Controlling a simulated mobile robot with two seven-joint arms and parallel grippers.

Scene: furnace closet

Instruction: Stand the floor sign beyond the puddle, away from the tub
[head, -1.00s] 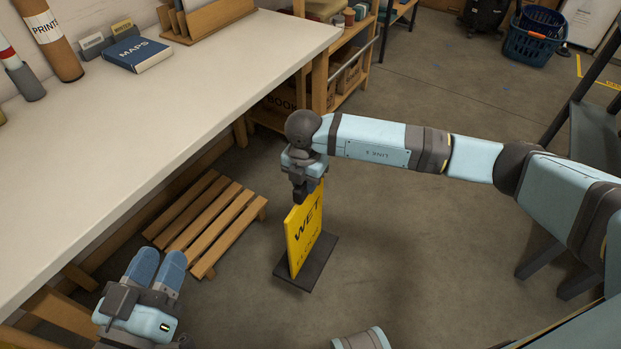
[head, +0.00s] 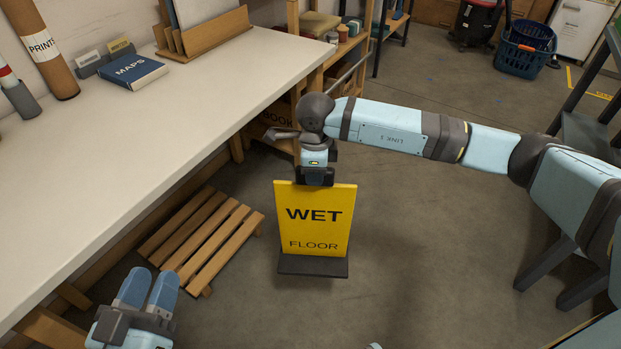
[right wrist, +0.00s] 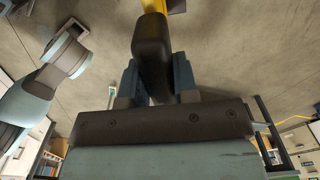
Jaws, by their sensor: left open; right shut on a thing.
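The yellow floor sign (head: 315,228), lettered WET FLOOR, is upright in the head view with its face turned to me. Its dark base plate (head: 313,265) is at the bottom; I cannot tell whether it touches the floor. My right gripper (head: 315,182) is shut on the sign's top edge from above. In the right wrist view a dark part (right wrist: 153,50) sits between the fingers, with a bit of yellow beyond it. My left gripper (head: 148,292) is open and empty at the lower left, apart from the sign. I see no puddle and no tub.
A long pale worktop (head: 130,150) runs along the left, with a blue MAPS book (head: 134,72) on it. A wooden slatted pallet (head: 205,238) lies left of the sign. Bare floor (head: 430,220) lies right of the sign.

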